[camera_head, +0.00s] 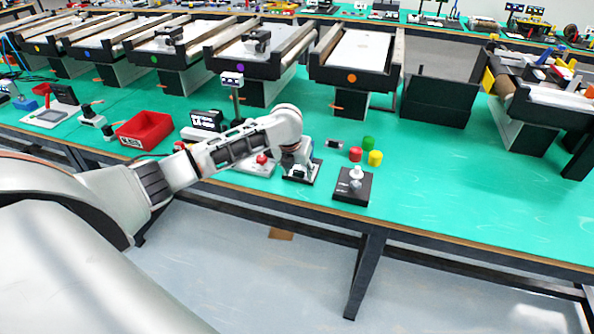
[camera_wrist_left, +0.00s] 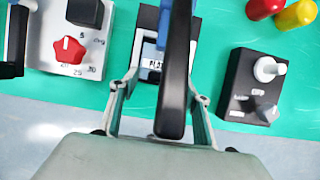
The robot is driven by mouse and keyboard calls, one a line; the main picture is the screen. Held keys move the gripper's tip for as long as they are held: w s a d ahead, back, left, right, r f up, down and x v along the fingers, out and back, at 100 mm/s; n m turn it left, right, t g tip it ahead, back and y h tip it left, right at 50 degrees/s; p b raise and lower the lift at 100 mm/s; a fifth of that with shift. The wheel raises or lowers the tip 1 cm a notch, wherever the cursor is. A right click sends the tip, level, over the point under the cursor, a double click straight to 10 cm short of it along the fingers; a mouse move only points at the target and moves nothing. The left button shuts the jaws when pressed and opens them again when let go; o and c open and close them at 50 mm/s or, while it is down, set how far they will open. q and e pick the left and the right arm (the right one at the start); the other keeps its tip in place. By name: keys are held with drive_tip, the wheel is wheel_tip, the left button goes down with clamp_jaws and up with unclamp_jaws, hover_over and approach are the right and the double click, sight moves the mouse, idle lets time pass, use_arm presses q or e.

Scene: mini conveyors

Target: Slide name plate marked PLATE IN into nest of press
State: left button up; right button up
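The small press (camera_head: 302,174) stands near the table's front edge, and it also shows at top centre in the left wrist view (camera_wrist_left: 147,20). A black lever-like bar (camera_wrist_left: 173,100) and a blue part (camera_wrist_left: 164,30) cross the view above it. Under them is a small pale plate (camera_wrist_left: 151,58) with dark lettering, only partly readable; I cannot tell how it sits in the nest. My left gripper (camera_head: 296,162) is low over the press. Its fingers (camera_wrist_left: 164,75) are apart on both sides of the plate, and no contact shows. My right gripper is out of view.
Left of the press is a white box with a red knob (camera_wrist_left: 69,49). Right is a black switch block (camera_head: 352,186). Red (camera_head: 355,154), green (camera_head: 369,143) and yellow (camera_head: 375,158) cylinders and a small dark item (camera_head: 334,145) lie behind.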

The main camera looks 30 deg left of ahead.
use_arm(q)
drive_tip(key=shift+w+a+r, duration=0.15)
drive_tip(key=shift+w+r, duration=0.1)
